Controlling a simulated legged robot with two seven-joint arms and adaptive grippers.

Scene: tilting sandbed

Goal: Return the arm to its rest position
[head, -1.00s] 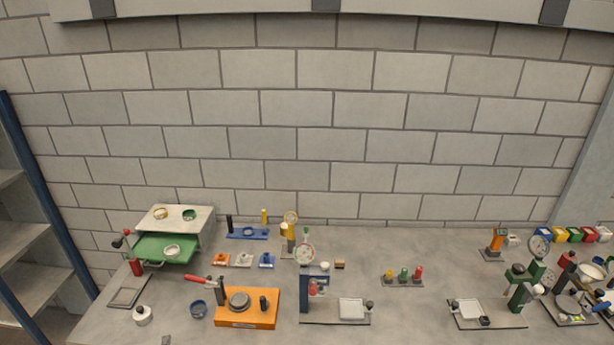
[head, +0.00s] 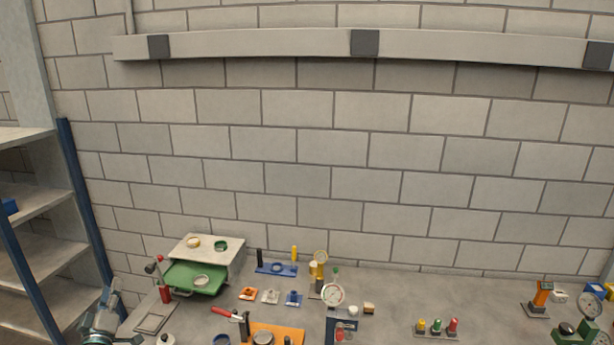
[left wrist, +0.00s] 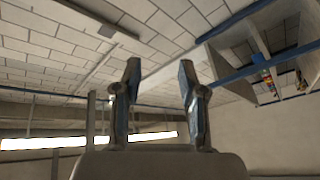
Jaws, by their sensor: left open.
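My left gripper (head: 112,297) shows at the bottom left corner of the head view, beside the left edge of the workbench (head: 385,290). Part of its arm is cut off by the frame's lower edge. In the left wrist view the gripper (left wrist: 159,66) has its two fingers well apart and pointing up in the picture. Nothing is between the fingers. They touch no object; brick wall and beams show behind them. My right gripper is in neither view.
A blue-and-grey shelf rack (head: 30,235) stands left of the gripper. On the bench nearby are a red-handled post on a frame (head: 155,318), a green tray (head: 195,279) and an orange fixture (head: 292,331). Bench space shows between the fixtures.

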